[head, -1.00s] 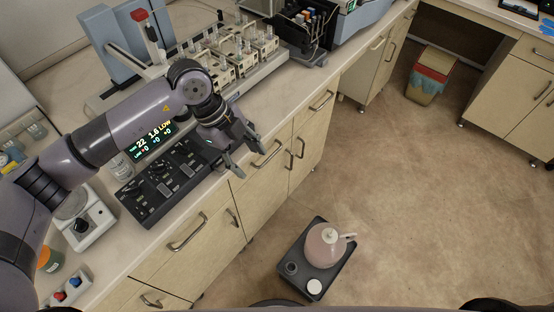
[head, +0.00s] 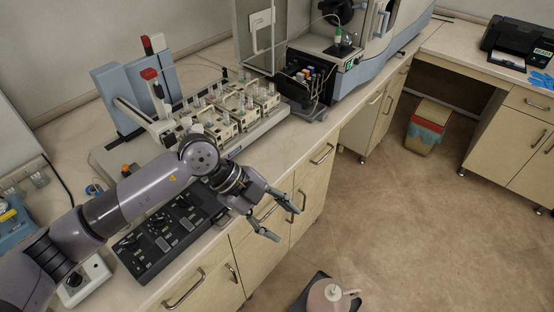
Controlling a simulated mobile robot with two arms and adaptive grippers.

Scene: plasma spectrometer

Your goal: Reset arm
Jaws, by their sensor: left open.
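My left arm (head: 140,196) comes in from the left, over the bench. It is bent at a round joint, and its left gripper (head: 282,222) points down and right, past the front edge of the bench. The jaws are apart with nothing between them. The gripper is in front of the cabinet fronts and seems clear of them. The arm hides part of a black control panel (head: 148,262) below it. My right gripper is out of view.
On the bench (head: 305,140) stand an autosampler with vial racks (head: 240,112) and a blue-grey spectrometer (head: 405,22). A bin (head: 425,128) is at the right. The floor (head: 430,220) between is open.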

